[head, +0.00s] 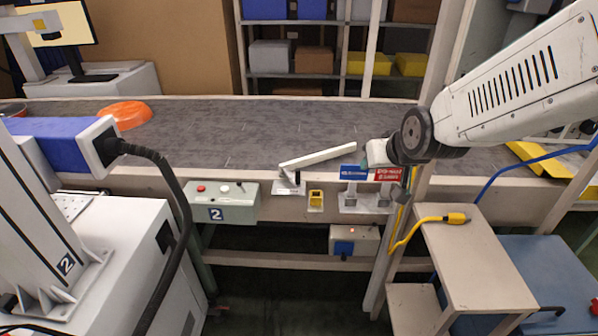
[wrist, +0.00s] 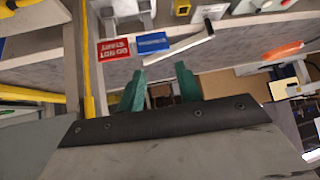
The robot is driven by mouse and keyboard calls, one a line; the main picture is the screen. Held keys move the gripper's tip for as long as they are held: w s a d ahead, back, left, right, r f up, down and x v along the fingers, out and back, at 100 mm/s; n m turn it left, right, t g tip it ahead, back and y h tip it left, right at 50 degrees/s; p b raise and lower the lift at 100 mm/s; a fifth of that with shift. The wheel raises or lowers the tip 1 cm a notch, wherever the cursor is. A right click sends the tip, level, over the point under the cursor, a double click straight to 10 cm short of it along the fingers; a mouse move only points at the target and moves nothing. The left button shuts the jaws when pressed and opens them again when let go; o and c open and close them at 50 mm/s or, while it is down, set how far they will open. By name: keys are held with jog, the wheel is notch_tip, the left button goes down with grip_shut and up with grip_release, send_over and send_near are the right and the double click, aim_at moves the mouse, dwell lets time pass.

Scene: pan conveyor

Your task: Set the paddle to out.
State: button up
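The paddle (head: 318,156) is a white bar on a bracket (head: 290,181) at the near edge of the conveyor. It slants from the bracket up and right, its free end over the grey belt (head: 230,135). In the wrist view the paddle (wrist: 180,50) lies beyond the fingers. My gripper (head: 375,153) is just right of the paddle's free end in the head view, above the belt's near side. Its green fingers (wrist: 160,88) are apart with nothing between them in the wrist view. I cannot tell its exact height over the belt.
A blue sign (head: 353,172) and a red sign (head: 388,174) stand at the near rail beneath my gripper. An orange pan (head: 126,114) is on the belt at left. A control box (head: 222,203) marked 2 and a yellow piece (head: 316,199) are on the front rail. A post rises at right.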

jog(key=w+a+f+t, duration=0.2)
jog(key=w+a+f, duration=0.2)
jog(key=w+a, duration=0.15)
jog(key=n+t+y, duration=0.2)
jog(key=t+y, duration=0.2)
jog(key=t, duration=0.3)
send_near(299, 173)
jog(key=x, duration=1.1)
grip_shut()
